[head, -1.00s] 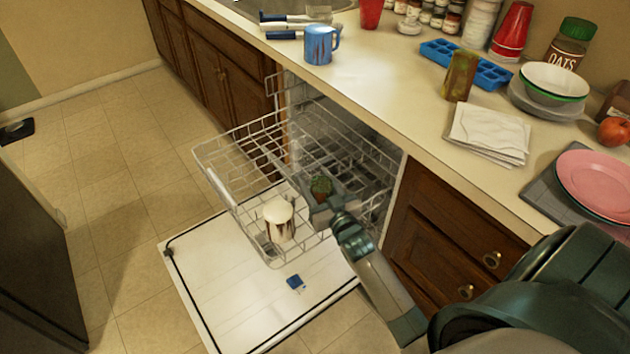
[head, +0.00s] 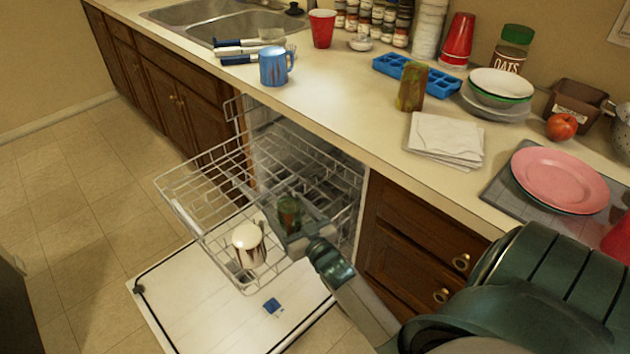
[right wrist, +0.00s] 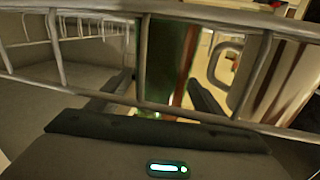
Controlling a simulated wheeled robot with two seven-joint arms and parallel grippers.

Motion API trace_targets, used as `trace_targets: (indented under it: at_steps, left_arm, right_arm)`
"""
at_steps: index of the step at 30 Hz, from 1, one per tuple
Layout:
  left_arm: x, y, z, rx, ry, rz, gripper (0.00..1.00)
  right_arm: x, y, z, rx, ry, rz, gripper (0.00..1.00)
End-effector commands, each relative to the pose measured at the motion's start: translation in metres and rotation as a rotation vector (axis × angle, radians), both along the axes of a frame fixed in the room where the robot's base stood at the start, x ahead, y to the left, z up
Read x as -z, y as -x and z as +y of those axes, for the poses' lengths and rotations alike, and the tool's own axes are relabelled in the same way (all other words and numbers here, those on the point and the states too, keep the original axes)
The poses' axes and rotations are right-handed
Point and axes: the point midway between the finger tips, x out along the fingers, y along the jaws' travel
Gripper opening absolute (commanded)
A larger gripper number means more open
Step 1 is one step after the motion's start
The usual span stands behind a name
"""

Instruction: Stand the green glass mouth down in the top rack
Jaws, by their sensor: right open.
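A green glass with reddish-brown marks (head: 289,211) stands in the top rack (head: 200,208) of the dishwasher, towards its front right. It looks upright; which end is its mouth I cannot tell. My right gripper (head: 291,214) is at the glass, its fingers open on either side of it. In the right wrist view the green glass (right wrist: 165,62) is between the two spread fingers (right wrist: 163,95), behind rack wires. Another greenish-brown glass (head: 411,87) stands on the counter. My left gripper is out of view.
A white mug with brown stains (head: 248,244) sits in the rack left of the glass. The open dishwasher door (head: 190,300) lies below. The counter holds a blue mug (head: 273,68), napkins (head: 446,139) and a pink plate (head: 560,180).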

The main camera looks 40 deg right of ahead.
Motion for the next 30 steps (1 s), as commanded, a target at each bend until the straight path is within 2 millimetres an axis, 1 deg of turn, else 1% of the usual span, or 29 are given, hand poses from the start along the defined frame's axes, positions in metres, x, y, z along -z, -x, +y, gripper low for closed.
trace_targets:
  at_steps: [1, 6, 15, 18, 24, 30]
  left_arm:
    - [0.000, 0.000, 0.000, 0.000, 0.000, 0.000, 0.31]
    - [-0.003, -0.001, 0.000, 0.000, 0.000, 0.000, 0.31]
    - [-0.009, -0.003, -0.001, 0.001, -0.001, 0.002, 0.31]
    - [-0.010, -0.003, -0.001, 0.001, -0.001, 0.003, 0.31]
    - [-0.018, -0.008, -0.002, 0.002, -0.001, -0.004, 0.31]
    - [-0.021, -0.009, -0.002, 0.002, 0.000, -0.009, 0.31]
  right_arm:
    - [0.001, 0.011, 0.001, 0.000, 0.000, 0.002, 0.72]
    - [0.001, 0.044, 0.005, 0.001, -0.002, 0.002, 0.72]
    - [0.001, 0.101, 0.012, 0.001, -0.002, 0.002, 0.72]
    - [0.001, 0.117, 0.014, 0.001, -0.001, 0.001, 0.72]
    - [0.000, 0.139, 0.016, 0.000, -0.001, 0.000, 0.72]
    - [-0.001, 0.145, 0.017, 0.000, -0.001, -0.001, 0.72]
